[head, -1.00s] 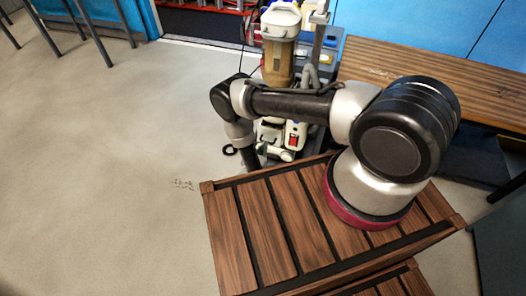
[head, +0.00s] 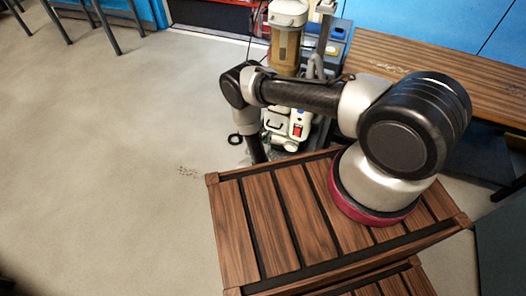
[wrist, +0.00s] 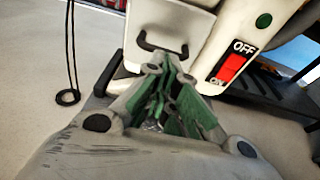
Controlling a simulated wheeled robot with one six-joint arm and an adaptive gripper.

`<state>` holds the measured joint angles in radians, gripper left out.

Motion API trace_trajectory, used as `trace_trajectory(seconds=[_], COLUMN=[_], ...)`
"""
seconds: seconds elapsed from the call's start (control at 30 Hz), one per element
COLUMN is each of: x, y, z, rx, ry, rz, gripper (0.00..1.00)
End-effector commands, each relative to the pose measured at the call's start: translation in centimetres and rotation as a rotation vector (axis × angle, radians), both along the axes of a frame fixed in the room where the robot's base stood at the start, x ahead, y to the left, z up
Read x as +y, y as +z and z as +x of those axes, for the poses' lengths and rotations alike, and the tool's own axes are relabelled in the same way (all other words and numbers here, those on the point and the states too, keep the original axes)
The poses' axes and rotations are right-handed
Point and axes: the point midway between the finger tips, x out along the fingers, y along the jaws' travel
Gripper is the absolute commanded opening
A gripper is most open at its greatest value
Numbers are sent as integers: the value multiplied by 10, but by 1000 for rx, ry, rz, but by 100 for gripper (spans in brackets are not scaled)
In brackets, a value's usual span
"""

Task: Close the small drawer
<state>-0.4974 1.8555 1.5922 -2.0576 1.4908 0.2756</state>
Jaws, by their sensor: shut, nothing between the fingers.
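The small drawer (wrist: 172,22) shows in the wrist view as a pale front with a dark curved handle (wrist: 160,45), left of a red OFF/ON switch. In the head view the small drawer (head: 273,118) sits low on the pale machine, beside my forearm. I cannot tell how far it is pulled out. My gripper (wrist: 165,72) is shut and empty, its green-padded fingers together. Its tips lie just below the handle in the wrist view; I cannot tell whether they touch the drawer. In the head view the gripper is hidden behind my arm and the wooden slats.
The machine's red switch (wrist: 233,68) is just right of the drawer. A black cord with a ring (wrist: 68,97) hangs at left. A wooden bench (head: 440,70) stands at right in the head view. The floor (head: 110,160) at left is clear.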

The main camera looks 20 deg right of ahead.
Motion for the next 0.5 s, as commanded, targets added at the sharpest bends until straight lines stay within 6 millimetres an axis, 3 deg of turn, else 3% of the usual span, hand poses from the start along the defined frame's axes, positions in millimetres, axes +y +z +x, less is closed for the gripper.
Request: trace_trajectory(seconds=[0.2, 0.5], x=[30, 58], y=[10, 21], z=[-33, -72], rx=[2, 1], ry=[7, 4], rz=[0, 1], gripper=[0, 0])
